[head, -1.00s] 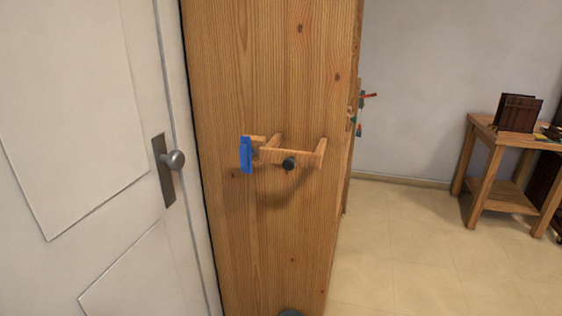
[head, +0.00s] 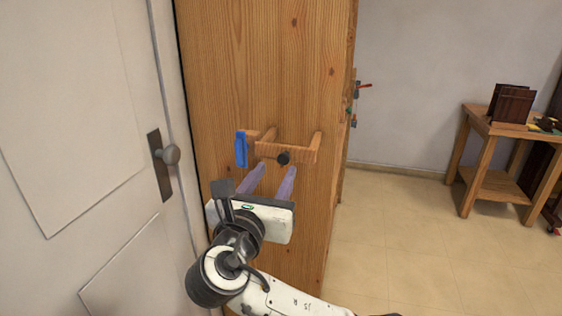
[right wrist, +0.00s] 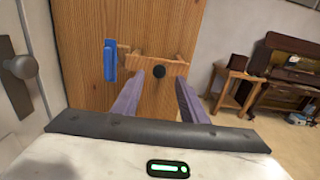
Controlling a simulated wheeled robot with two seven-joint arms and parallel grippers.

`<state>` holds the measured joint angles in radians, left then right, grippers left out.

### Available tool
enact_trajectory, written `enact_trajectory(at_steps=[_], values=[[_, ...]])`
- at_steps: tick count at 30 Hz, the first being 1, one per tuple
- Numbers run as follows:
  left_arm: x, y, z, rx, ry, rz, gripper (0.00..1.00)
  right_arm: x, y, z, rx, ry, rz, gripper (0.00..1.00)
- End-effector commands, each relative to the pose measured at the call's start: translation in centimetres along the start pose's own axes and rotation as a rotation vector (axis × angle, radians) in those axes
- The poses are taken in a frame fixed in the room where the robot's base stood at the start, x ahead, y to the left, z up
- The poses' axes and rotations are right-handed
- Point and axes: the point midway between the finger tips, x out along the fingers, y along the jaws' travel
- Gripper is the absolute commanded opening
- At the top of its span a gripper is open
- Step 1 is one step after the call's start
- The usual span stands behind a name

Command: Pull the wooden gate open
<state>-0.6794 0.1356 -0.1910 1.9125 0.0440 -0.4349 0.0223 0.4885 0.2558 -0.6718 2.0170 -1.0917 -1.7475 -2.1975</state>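The wooden gate (head: 215,90) is a tall pine panel in the middle of the head view; it also fills the centre of the right wrist view (right wrist: 98,20). A wooden bracket handle (head: 300,154) with a black knob (head: 283,158) sticks out from it, and a blue piece (head: 241,149) sits at the handle's left end. My right gripper (head: 272,172) is open and empty. Its two purple-grey fingers point at the handle from just below, apart from each other, near the knob. I cannot tell whether they touch the handle. My left gripper is not in view.
A white door (head: 75,80) with a round metal knob (head: 170,155) stands close on the left. A wooden side table (head: 490,135) with dark book-like objects (head: 512,104) stands at the right. The tiled floor (head: 400,250) between gate and table is clear.

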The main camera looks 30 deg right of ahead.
Motion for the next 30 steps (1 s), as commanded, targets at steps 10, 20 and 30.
enact_trajectory(at_steps=[10, 20, 30], values=[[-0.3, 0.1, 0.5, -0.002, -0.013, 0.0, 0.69, 5.1, 0.0, 0.0, 0.001, 0.001, 0.0, 0.39], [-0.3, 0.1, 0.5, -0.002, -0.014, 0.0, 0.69, 5.7, 0.0, -0.1, 0.002, 0.002, 0.001, 0.39], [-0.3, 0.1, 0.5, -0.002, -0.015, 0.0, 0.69, 5.7, 0.0, -0.1, 0.002, 0.002, 0.001, 0.0]])
